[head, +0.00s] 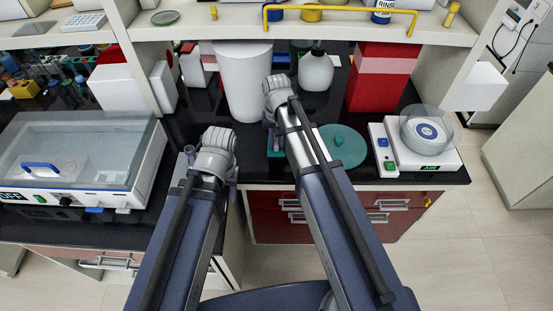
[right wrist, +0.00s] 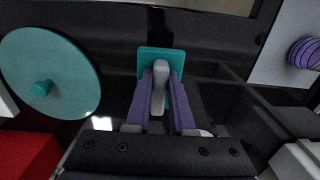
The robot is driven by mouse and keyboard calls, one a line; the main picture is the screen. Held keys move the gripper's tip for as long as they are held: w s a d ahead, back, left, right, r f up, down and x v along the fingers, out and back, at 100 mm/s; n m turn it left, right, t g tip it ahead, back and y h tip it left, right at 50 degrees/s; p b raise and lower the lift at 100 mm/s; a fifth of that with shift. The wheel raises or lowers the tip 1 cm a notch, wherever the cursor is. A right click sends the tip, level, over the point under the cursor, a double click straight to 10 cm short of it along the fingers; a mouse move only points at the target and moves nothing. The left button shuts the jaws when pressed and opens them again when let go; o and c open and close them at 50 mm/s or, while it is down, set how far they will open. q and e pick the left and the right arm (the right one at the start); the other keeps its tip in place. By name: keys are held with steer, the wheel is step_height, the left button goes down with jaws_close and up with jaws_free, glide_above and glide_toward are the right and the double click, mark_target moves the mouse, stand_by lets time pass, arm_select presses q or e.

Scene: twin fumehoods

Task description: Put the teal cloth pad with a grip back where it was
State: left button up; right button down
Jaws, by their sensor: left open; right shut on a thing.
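The teal cloth pad (right wrist: 162,53) with its pale grip (right wrist: 159,85) shows in the right wrist view, at the fingertips of my right gripper (right wrist: 160,95). The two purple fingers are shut on the grip. In the head view, part of the teal pad (head: 272,149) shows beside my right gripper (head: 277,138), over the dark counter; the arm hides the rest. I cannot tell whether the pad touches the counter. My left gripper (head: 211,162) is open, near the counter's edge at the left; its fingertips are mostly hidden by its wrist.
A round teal lid with a knob (head: 341,146) lies right of my right gripper. A white device with a clear dome (head: 428,132) stands further right. A white cylinder (head: 244,85), a white bottle (head: 316,72) and a red box (head: 380,83) stand behind. A clear-lidded machine (head: 85,140) is left.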

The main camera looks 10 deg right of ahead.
mark_target(277, 141)
steer(key=shift+f+b, duration=2.65)
steer(key=shift+f, duration=0.6)
steer(key=shift+f, duration=0.2)
steer(key=c, duration=0.8)
jaws_free()
steer(key=shift+r, duration=0.25)
step_height(277, 141, up, 12)
steer(key=p, duration=1.2)
steer(key=s+a+n, duration=0.2)
steer(key=s, duration=0.3)
steer(key=s+a+n, duration=0.2)
steer(key=s, duration=0.4)
steer(key=s+a+n+h, duration=0.1)
steer(key=s+a+n, duration=0.1)
steer(key=s, duration=0.3)
steer(key=shift+s, duration=0.25)
